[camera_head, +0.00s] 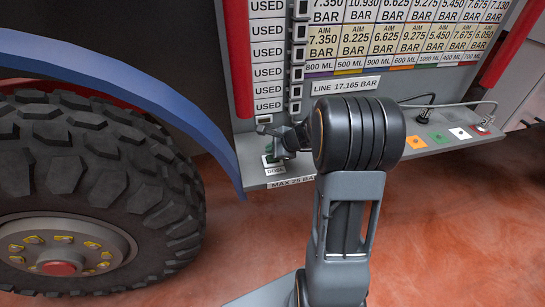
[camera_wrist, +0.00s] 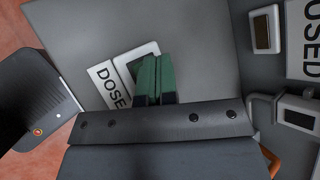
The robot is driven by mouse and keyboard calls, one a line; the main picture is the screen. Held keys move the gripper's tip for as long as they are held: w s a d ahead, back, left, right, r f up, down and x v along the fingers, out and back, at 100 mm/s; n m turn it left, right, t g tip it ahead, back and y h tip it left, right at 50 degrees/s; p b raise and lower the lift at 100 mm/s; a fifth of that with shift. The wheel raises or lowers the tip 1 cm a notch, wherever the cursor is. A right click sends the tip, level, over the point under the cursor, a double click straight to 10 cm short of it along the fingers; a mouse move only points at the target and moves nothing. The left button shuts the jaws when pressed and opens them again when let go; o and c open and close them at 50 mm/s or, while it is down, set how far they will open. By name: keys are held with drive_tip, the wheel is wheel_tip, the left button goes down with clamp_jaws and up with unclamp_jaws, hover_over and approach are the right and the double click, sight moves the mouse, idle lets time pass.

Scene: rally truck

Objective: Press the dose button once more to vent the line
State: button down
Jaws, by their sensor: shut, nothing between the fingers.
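The dose button's white-framed housing (camera_wrist: 129,58) sits on the grey ledge beside a white DOSE label (camera_wrist: 107,86). In the head view the DOSE label (camera_head: 275,171) is at the ledge's left end. My gripper (camera_wrist: 155,68) is shut and empty, its two green fingers side by side. The fingers overlap the housing and hide part of it. In the head view my gripper (camera_head: 271,158) is just above the label. I cannot tell whether the tips touch the button or whether it is pressed down. The line display (camera_head: 345,86) reads LINE 17.165 BAR.
A column of USED labels (camera_head: 269,71) with small switches stands above the ledge. A board of BAR values (camera_head: 400,30) is to the right. Coloured squares (camera_head: 438,137) and a cable (camera_head: 450,103) are on the ledge's right side. A large tyre (camera_head: 95,180) is at left.

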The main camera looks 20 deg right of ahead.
drive_tip(key=shift+f, duration=0.2)
drive_tip(key=shift+f+b, duration=0.25)
drive_tip(key=shift+b, duration=0.3)
drive_tip(key=shift+f+b, duration=0.35)
drive_tip(key=shift+b, duration=0.1)
idle(0.7)
idle(0.3)
drive_tip(key=shift+r+p, duration=0.65)
drive_tip(key=shift+r, duration=0.15)
drive_tip(key=shift+r+p, duration=1.95)
drive_tip(key=shift+r, duration=0.55)
idle(0.5)
drive_tip(key=shift+a, duration=0.1)
idle(0.7)
